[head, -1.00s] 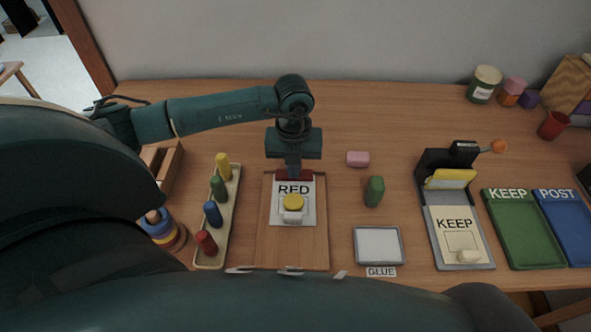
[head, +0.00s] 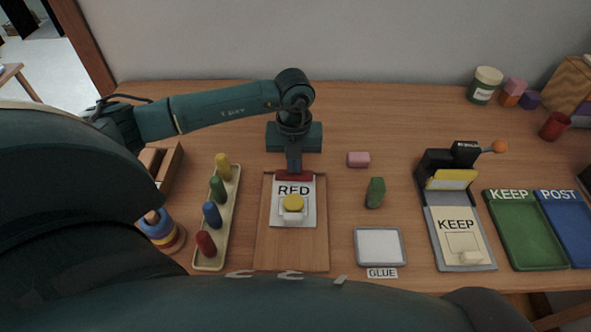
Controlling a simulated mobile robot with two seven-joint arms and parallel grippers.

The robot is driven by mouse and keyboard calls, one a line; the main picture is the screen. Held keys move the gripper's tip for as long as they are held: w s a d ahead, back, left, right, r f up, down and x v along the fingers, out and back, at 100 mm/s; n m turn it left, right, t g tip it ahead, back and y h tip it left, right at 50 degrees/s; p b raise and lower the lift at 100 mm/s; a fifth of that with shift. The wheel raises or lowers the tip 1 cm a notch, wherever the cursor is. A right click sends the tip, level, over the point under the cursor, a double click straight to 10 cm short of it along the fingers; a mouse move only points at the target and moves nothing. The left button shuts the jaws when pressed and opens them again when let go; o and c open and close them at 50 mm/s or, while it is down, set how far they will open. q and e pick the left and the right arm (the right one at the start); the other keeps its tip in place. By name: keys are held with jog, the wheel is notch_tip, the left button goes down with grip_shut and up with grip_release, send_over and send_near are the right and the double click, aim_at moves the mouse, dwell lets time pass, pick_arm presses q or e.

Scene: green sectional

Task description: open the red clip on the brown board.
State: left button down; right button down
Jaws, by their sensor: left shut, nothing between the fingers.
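The brown board (head: 276,246) lies on the table in the middle of the head view. The red clip (head: 281,177) is at the board's far edge, over the top of a white sheet marked RED (head: 305,216). A yellow disc and a pale block are on the sheet. My left gripper (head: 294,170) points down right at the clip, shut with nothing between its fingers. Its fingertips overlap the clip in the picture; I cannot tell whether they touch it. It hides part of the clip, and whether the clip is open is unclear. My right gripper is not in view.
A tray of coloured pegs (head: 209,262) stands left of the board. A pink block (head: 358,159), a green block (head: 375,192) and a GLUE pad (head: 379,246) lie to the right. Further right are a KEEP press (head: 483,246) and green (head: 521,240) and blue trays (head: 572,240).

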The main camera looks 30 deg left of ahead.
pick_arm(q)
jog(key=shift+w+a, duration=0.2)
jog(key=shift+w, duration=0.1)
jog(key=shift+s+d+r+p, duration=0.45)
jog(key=shift+s+r+p, duration=0.05)
jog(key=shift+s+p, duration=0.25)
notch_tip(320, 180, up, 6)
jog(key=p, duration=0.4)
dwell(0.5)
